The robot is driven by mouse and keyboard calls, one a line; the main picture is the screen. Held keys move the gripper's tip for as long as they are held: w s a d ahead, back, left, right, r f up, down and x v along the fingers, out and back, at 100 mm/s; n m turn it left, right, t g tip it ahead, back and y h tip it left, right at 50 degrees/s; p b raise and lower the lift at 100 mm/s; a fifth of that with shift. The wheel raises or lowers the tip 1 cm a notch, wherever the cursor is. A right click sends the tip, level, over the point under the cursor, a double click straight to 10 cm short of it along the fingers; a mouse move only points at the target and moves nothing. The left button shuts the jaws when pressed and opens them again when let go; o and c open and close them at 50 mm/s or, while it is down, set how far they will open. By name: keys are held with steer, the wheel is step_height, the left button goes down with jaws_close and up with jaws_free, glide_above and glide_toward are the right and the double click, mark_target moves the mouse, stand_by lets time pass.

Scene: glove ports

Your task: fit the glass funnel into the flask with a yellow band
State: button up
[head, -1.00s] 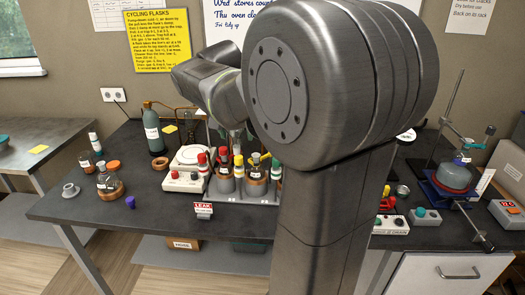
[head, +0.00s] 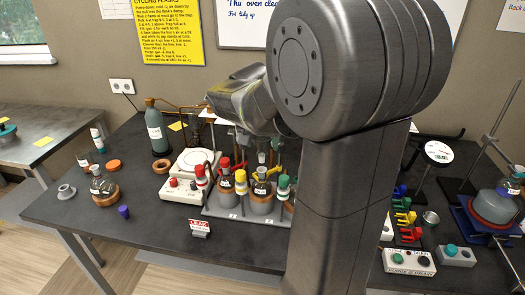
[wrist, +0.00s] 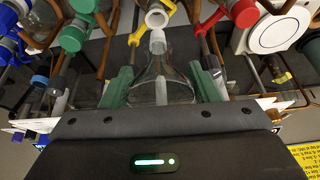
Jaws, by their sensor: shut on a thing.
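My gripper (wrist: 161,86) has green fingers and is shut on the clear glass funnel (wrist: 160,82). In the wrist view the funnel's wide body lies between the fingers and its frosted narrow end points away from me. The yellow-banded flask's yellow collar with a pale opening (wrist: 157,18) shows just beyond that end; I cannot tell whether they touch. In the head view the yellow-banded flask (head: 262,188) stands in the grey rack, between a red-banded flask (head: 227,183) and a green-banded one (head: 283,185). My arm hides much of the gripper there.
The rack (head: 240,217) has upright posts and clamps close around the flasks. A white hotplate (head: 195,160) and a control box (head: 183,190) stand to its left. A LEAK sign (head: 199,227) stands in front.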

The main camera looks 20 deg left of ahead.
mark_target(262, 153)
step_height(262, 153, down, 3)
steer(key=shift+f, duration=0.1)
steer(key=shift+f+b, duration=0.55)
steer(key=shift+f, duration=0.1)
steer(key=o, duration=1)
steer(key=shift+r, duration=0.1)
